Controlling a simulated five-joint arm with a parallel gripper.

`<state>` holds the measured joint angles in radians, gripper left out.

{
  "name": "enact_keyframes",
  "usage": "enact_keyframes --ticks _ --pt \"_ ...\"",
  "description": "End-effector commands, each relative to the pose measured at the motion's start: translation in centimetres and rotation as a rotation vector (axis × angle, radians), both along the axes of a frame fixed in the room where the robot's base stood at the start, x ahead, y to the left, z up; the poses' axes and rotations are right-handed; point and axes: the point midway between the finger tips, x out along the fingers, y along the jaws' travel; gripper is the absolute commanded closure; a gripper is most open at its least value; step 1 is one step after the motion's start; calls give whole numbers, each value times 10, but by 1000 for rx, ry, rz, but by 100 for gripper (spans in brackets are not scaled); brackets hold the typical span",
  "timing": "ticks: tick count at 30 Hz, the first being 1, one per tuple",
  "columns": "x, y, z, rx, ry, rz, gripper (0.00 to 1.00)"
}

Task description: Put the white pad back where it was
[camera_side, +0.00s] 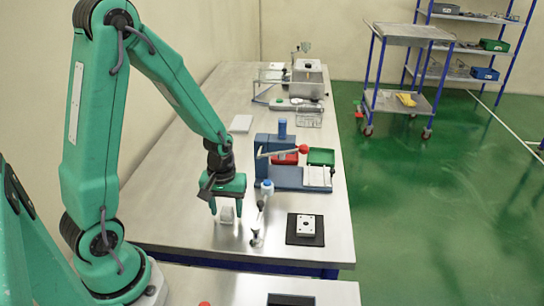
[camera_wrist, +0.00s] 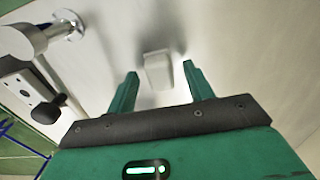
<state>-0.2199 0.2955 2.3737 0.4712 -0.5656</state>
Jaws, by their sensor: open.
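A small white pad-like block (camera_side: 227,214) stands on the steel table near its front edge. In the wrist view it (camera_wrist: 158,74) shows between and slightly beyond my fingertips. My gripper (camera_side: 225,206) is open, pointing down over the block, with a finger on either side; the wrist view shows both green fingers (camera_wrist: 160,68) spread, with gaps to the block. A black mat (camera_side: 290,241) with a light, holed plate (camera_side: 306,225) on it lies to the right. A flat white slab (camera_side: 241,123) lies farther back on the table.
A small metal post with a knob (camera_side: 257,236) stands just right of my gripper; it looms at upper left in the wrist view (camera_wrist: 66,27). A blue fixture (camera_side: 280,177) with a red-knobbed lever and green tray (camera_side: 321,157) stands behind. Table (camera_side: 180,210) left of the block is clear.

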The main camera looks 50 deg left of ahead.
Motion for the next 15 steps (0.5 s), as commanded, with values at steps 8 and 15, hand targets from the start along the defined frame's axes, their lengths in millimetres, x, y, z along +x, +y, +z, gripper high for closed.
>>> enact_keyframes --ticks 8,15 --pt "1 0 30 1 -5 0 48" --pt "0 0 61 1 -4 0 48"
